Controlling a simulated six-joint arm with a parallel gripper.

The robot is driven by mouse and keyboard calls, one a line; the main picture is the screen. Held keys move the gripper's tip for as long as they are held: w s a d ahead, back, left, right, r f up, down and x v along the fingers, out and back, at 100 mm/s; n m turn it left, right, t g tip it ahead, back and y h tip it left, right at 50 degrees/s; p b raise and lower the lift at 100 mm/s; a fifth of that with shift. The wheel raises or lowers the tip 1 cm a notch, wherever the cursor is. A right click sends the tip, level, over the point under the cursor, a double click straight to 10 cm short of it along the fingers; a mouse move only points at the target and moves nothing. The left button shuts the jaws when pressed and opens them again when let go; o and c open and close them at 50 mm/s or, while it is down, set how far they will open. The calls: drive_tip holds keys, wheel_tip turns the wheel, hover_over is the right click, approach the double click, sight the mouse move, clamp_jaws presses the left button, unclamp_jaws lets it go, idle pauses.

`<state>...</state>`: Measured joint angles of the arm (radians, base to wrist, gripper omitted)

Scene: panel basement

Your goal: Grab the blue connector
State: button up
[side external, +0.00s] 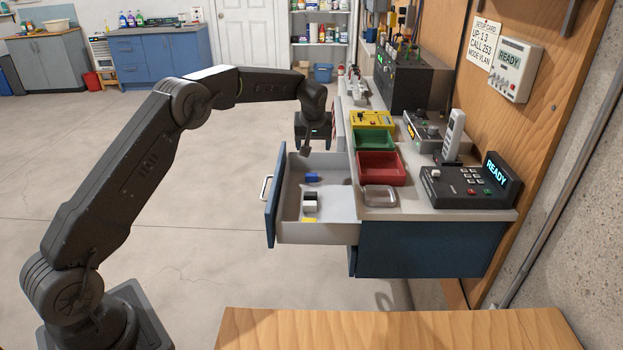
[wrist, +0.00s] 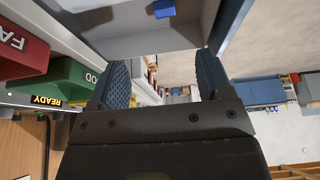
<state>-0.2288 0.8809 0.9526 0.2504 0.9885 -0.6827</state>
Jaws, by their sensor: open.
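The blue connector (side external: 312,177) lies in the open drawer (side external: 335,232), toward its far end. It also shows at the top of the wrist view (wrist: 163,9), inside the drawer. My gripper (side external: 305,152) hangs above the far end of the drawer, apart from the connector. In the wrist view the two dark fingers of my gripper (wrist: 160,85) stand wide apart with nothing between them.
The drawer also holds a white-and-black piece (side external: 310,203) and a yellow piece (side external: 309,220). On the bench beside it stand a green bin (side external: 375,139), a red bin (side external: 366,170) and a clear dish (side external: 380,196). The drawer's blue front (side external: 275,196) rises at the left.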

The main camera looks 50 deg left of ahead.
sight(312, 177)
drive_tip(key=shift+n, duration=0.3)
drive_tip(key=x, duration=1.1)
drive_tip(key=a+x, duration=0.1)
drive_tip(key=x, duration=0.5)
drive_tip(key=shift+w+r, duration=0.1)
drive_tip(key=shift+w, duration=0.1)
